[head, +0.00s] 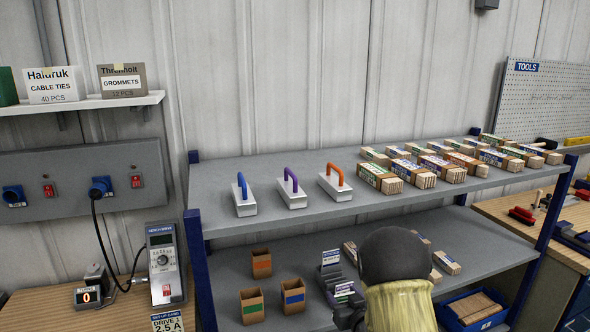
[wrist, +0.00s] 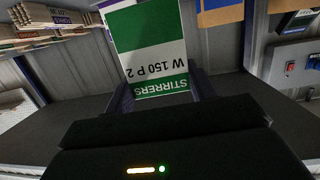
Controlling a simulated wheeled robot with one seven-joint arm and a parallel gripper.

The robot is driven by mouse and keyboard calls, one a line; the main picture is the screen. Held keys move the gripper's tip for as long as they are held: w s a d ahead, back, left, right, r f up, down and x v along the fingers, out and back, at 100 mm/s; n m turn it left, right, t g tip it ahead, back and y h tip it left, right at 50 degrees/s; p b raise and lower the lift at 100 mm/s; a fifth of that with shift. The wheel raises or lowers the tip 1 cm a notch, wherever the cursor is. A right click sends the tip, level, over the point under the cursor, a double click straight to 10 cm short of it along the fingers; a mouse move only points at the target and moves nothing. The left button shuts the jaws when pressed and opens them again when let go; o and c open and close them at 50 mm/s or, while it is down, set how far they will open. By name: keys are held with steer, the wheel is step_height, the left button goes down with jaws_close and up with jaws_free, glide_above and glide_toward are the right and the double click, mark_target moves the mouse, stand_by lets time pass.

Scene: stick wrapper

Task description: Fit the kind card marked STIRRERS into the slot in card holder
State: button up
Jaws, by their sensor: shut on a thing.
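The STIRRERS card (wrist: 157,50), green and white with upside-down lettering, is held in my gripper (wrist: 162,92) in the wrist view. The dark fingers are shut on its lettered end, and its far end runs out of the top of the picture. In the head view a dark grey holder-like stand (head: 331,270) with a small white label stands on the lower shelf. My gripper (head: 349,316) is just in front of it, partly hidden by my arm. The slot cannot be made out, and I cannot tell whether the card touches the holder.
Wrapped stick bundles (head: 447,262) lie to the right. The upper shelf (head: 270,219) hangs above, with handled blocks and more bundles. A blue bin (head: 475,308) is at lower right.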

steer(key=s+d+f+m+h, duration=0.1)
steer(key=s+f+h, duration=0.1)
steer(key=s+f, duration=0.3)
steer(key=s+d+f+m+h, duration=0.1)
steer(key=s+f, duration=0.4)
steer(key=f, duration=0.7)
steer(key=shift+m+t+h, duration=0.3)
steer(key=shift+m+h, duration=0.2)
steer(key=shift+s, duration=0.45)
steer(key=shift+a, duration=0.1)
